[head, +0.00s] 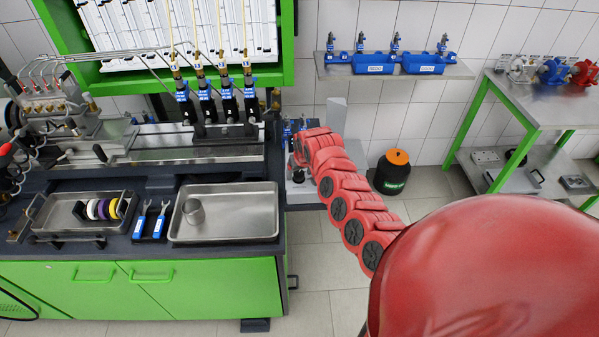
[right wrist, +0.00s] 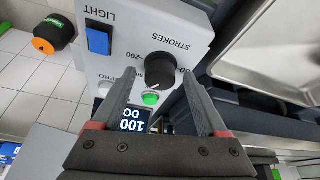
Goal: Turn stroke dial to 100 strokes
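The black stroke dial (right wrist: 160,68) sits on a grey control box (right wrist: 127,60), seen upside down in the right wrist view. A white mark on the dial's edge faces the green button (right wrist: 151,99). A small display (right wrist: 131,120) reads 100, upside down. My right gripper (right wrist: 157,80) is open, its two fingers apart with the dial between their tips; contact cannot be told. Its right finger hides some scale numbers. In the head view the grey control box (head: 303,190) is partly hidden by my red right arm. My left gripper is not in view.
A blue LIGHT switch (right wrist: 98,38) is on the same box. A steel tray (head: 232,222) holding a metal cup (head: 193,211) lies on the green bench left of the box. An orange-topped black container (head: 393,172) stands on the floor to the right.

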